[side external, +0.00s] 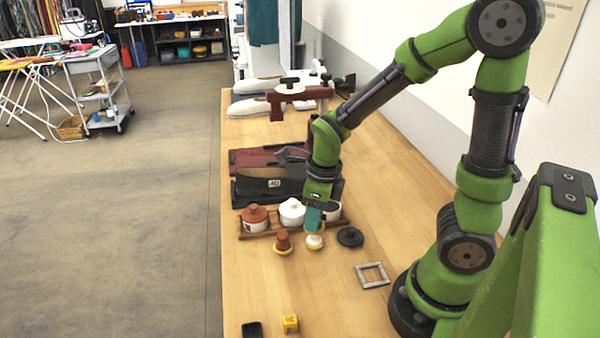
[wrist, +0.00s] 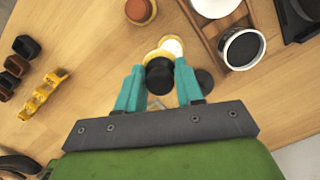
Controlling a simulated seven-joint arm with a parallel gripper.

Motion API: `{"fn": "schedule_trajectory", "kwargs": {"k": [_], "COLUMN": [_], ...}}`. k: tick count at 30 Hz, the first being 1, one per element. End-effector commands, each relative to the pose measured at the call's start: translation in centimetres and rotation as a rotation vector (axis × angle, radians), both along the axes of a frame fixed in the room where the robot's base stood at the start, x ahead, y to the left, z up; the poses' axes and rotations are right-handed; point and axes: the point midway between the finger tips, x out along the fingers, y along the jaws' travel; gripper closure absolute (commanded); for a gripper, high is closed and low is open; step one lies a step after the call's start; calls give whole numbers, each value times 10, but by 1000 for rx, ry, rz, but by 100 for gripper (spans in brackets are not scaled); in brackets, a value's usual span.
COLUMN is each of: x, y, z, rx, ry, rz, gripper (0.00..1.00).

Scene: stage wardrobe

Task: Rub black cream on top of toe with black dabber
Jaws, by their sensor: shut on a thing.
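My gripper (side external: 313,224) has teal fingers and is low over the table. In the wrist view, my gripper (wrist: 160,82) is shut on the black dabber (wrist: 159,72), between its fingertips. The dabber is hidden by the fingers in the side view. An open white pot of black cream (wrist: 241,48) stands in the wooden rack; the pot (side external: 333,210) is partly behind my gripper in the side view. A black boot (side external: 268,187) lies beyond the rack, a dark red one (side external: 255,158) behind it. I cannot make out which toe is meant.
A white dabber (side external: 314,241) and a brown dabber (side external: 282,243) stand close to my gripper. A black lid (side external: 350,237) lies to the right. A grey square frame (side external: 372,275) lies on clear tabletop.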

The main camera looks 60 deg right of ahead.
Motion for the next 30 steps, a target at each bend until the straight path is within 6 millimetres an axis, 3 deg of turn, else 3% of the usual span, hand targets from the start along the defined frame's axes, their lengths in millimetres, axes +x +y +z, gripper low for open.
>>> {"fn": "schedule_trajectory", "kwargs": {"k": [1,6,12,20,30], "x": [9,24,28,28,28], "y": [-21,-77,-115,-122,-121], "z": [5,20,30,22,-7], "rx": [-2,1,4,6,6], "ry": [-1,-1,-1,1,1], "rz": [-77,-273,-397,-418,-418], "gripper": [88,88,88,88,88]}}
